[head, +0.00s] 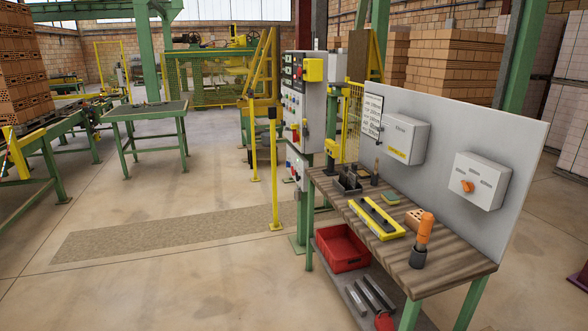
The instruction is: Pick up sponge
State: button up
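A small flat block with a green top (390,197), which looks like the sponge, lies on the wooden workbench (460,262). It sits near the back of the bench top, close to the grey back panel. It lies just beyond a yellow frame-like tool with dark bars (376,218) and to the left of a small perforated brick (414,217). Nothing covers it from this view. My gripper is not in view.
An orange-topped item with a dark base (424,236) stands upright on the bench. A dark metal holder (348,184) is at the far end. A red bin (341,248) sits on the lower shelf. A yellow post (274,180) stands left of the bench; open floor lies further left.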

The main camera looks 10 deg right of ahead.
aim_at(390, 197)
jog(key=i+j+z, duration=0.15)
jog(key=i+j, duration=0.4)
jog(key=i, duration=0.35)
jog(key=i+j+z, duration=0.2)
jog(key=i+j, duration=0.5)
jog(key=i, duration=0.15)
jog(key=i+l+z, duration=0.2)
jog(key=i, duration=1.1)
jog(key=i+l, duration=0.15)
jog(key=i, duration=0.1)
